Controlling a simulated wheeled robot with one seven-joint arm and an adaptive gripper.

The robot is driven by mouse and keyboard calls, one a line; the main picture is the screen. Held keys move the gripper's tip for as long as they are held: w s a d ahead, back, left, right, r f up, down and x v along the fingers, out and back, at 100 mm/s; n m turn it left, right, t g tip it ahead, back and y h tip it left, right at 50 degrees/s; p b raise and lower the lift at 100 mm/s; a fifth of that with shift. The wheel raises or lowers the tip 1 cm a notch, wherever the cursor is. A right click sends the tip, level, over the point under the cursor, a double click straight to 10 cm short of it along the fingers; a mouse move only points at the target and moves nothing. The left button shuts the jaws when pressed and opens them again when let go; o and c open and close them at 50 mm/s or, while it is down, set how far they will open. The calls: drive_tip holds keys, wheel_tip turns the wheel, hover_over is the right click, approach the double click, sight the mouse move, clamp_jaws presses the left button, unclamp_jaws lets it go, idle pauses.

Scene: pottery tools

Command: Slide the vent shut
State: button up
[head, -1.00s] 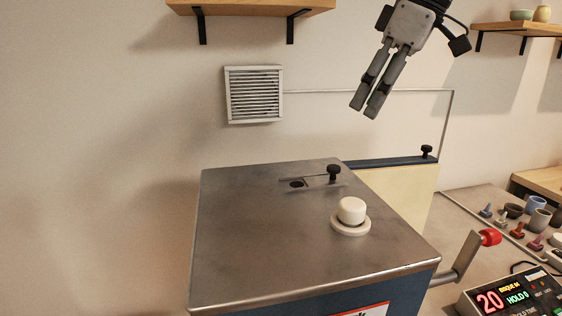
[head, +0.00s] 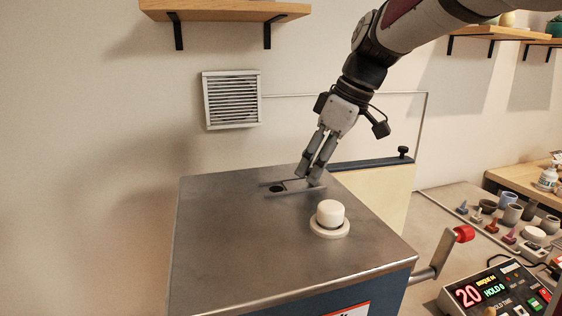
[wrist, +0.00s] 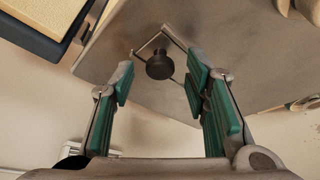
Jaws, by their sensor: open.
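The sliding vent (head: 290,191) is set in the steel top of the kiln-like box (head: 235,240). Its dark round hole (head: 277,189) is uncovered at the left end of the slide. The vent's black knob (wrist: 159,66) shows in the wrist view, between the lines of the two fingers and a little beyond the tips. In the head view my fingers hide the knob. My gripper (head: 309,175) is open and empty, pointing down at the right end of the slide. Its green pads stand on either side of the knob in the wrist view (wrist: 158,88), with no contact visible.
A white plug (head: 330,212) stands on the top, just in front of the slide. A slatted grille (head: 232,99) is on the wall behind. A red-tipped handle (head: 464,233) and a control box (head: 492,295) are at the right. The top's left part is clear.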

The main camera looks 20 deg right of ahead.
sight(285, 184)
drive_tip(key=shift+c, duration=0.2)
clamp_jaws()
drive_tip(key=shift+a, duration=2.35)
drive_tip(key=shift+o, duration=0.2)
unclamp_jaws()
drive_tip(key=shift+a, duration=0.1)
drive_tip(key=shift+d+r, duration=0.25)
drive_tip(key=shift+r, duration=0.1)
drive_tip(key=v, duration=1.1)
